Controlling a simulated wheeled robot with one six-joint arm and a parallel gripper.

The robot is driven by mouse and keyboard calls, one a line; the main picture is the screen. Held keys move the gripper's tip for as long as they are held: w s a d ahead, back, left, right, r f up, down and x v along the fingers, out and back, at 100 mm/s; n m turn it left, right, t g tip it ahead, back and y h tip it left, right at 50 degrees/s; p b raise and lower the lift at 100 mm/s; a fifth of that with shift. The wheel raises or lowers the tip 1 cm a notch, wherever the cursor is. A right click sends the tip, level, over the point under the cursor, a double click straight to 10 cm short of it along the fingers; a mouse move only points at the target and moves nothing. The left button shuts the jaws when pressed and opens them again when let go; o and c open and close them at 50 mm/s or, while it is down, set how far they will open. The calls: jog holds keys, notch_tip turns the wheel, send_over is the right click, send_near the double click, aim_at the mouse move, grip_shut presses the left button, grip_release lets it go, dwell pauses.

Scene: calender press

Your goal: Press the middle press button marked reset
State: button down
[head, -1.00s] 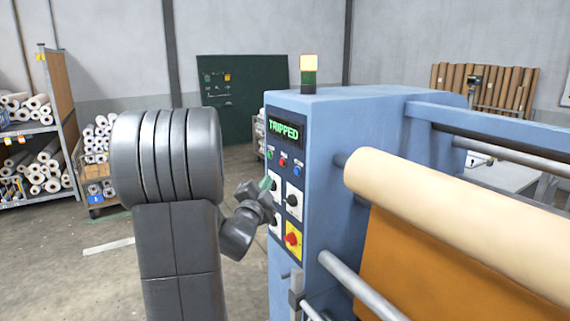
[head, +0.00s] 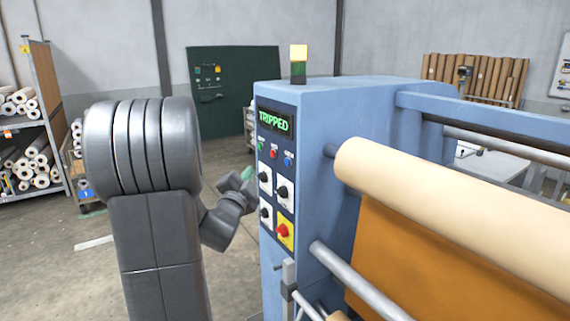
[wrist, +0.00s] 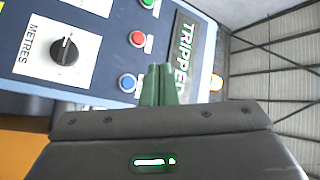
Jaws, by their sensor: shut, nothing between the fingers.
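The middle press button is red (head: 273,152), in a row of three on the dark control panel, between a green button (head: 261,145) and a blue button (head: 288,159). In the wrist view the red button (wrist: 138,40) shows clear of the fingers, with a small label beside it too blurred to read. My gripper (head: 247,174) has green fingers, shut and empty, left of the panel edge and lower than the button row in the head view. In the wrist view the gripper (wrist: 160,72) tips appear between the blue button (wrist: 127,83) and the display.
The green-lit display (head: 274,122) above the buttons reads TRIPPED. Black knobs (head: 282,192) and a red knob on a yellow plate (head: 287,240) sit below. A beige roll (head: 450,195) and bars are at right. The floor left of the machine is open.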

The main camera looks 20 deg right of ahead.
aim_at(287, 162)
jog(key=w+d, duration=0.1)
jog(key=d, duration=0.7)
jog(key=shift+d, duration=0.4)
jog(key=shift+w, duration=0.1)
jog(key=shift+d+f+b, duration=0.1)
jog(key=shift+d+b, duration=0.15)
jog(key=shift+b, duration=0.5)
dwell(1.1)
jog(key=shift+w+d+b, duration=0.1)
jog(key=shift+d+b, duration=0.35)
jog(key=shift+d, duration=0.05)
dwell(0.8)
jog(key=shift+a, duration=0.15)
jog(key=shift+a+b, duration=0.4)
jog(key=shift+a, duration=0.25)
